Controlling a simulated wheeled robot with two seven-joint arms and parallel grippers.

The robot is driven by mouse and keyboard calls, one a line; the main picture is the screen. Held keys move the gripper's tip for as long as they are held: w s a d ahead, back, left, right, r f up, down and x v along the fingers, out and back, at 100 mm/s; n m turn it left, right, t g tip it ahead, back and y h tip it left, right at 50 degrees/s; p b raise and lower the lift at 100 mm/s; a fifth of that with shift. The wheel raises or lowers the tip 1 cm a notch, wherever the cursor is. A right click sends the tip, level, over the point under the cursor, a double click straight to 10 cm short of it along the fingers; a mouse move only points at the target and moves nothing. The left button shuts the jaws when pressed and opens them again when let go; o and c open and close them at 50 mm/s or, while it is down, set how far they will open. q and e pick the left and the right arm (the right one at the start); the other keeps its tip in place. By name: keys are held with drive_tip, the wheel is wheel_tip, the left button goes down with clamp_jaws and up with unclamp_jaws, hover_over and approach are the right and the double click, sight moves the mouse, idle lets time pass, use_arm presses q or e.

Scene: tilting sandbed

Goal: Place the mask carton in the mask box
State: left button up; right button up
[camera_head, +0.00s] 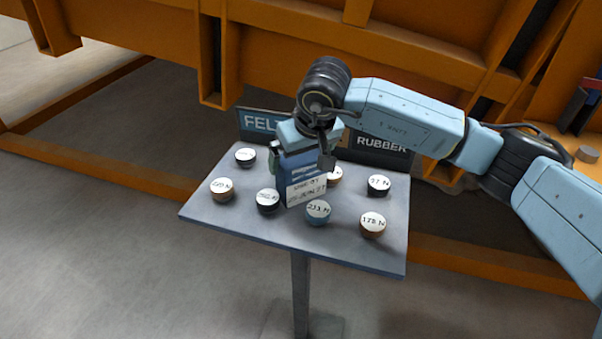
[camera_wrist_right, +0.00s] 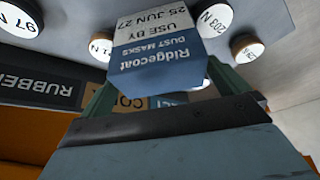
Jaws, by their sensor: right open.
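The mask carton (camera_head: 304,181) is a blue box with a white use-by label, upright on the grey table among round pucks. In the right wrist view the carton (camera_wrist_right: 158,62) reads "Ridgecoat dust masks". My right gripper (camera_head: 301,156) is over the carton's top from above. Its green fingers are open, one on each side of the carton, in the right wrist view (camera_wrist_right: 163,80); I cannot tell whether they touch it. I do not see a mask box. My left gripper is out of view.
The small table (camera_head: 340,252) carries several labelled pucks close around the carton, including a blue one (camera_head: 318,211) and a brown one (camera_head: 373,225). FELT (camera_head: 258,123) and RUBBER (camera_head: 382,146) signs stand along the back edge. Orange steel framing (camera_head: 420,50) is behind.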

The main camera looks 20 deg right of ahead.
drive_tip(key=shift+x, duration=1.25)
drive_tip(key=shift+r, duration=0.1)
drive_tip(key=c, duration=0.9)
